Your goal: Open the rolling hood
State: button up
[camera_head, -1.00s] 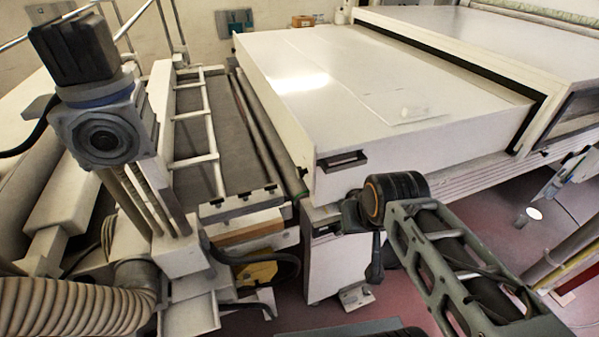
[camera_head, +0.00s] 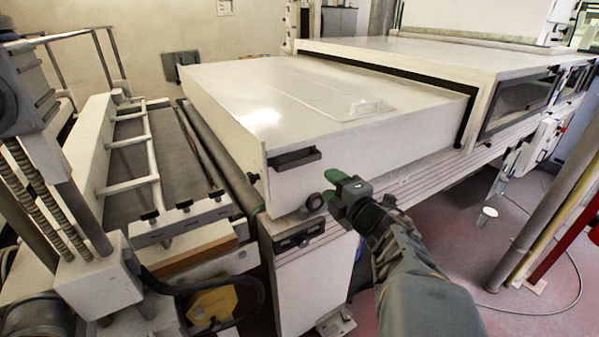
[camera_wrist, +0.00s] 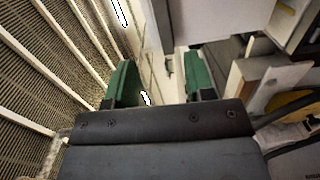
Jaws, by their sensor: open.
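The rolling hood (camera_head: 225,92) is a long, low white box with a flat top. It lies on the machine's bed, and its far right end meets a larger white housing. A dark bar handle (camera_head: 295,158) is on its near end face. My gripper (camera_head: 328,187) has green fingers, spread apart and empty. It is to the right of and below the handle, close to the end face in the picture; I cannot tell if it touches. In the wrist view, my gripper (camera_wrist: 162,82) shows both fingers apart with nothing between them. I cannot make out the handle there.
The larger white housing (camera_head: 440,58) stands behind and right. A small dark round part (camera_head: 315,201) sits low beside the fingers. A slatted conveyor with a white ladder-like frame (camera_head: 152,150) lies left. A pipe stand (camera_head: 545,225) is at right. Reddish floor is open between.

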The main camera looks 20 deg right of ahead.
aim_at(301, 163)
jog(key=shift+n+y, duration=0.3)
jog(key=w+p, duration=0.1)
jog(key=w, duration=0.3)
jog(key=w+a+p, duration=0.1)
jog(key=w, duration=0.4)
jog(key=w+p, duration=0.1)
jog(key=w, duration=0.3)
jog(key=shift+w+a+f, duration=0.2)
jog(key=shift+w+a, duration=0.05)
jog(key=shift+a, duration=0.15)
grip_shut()
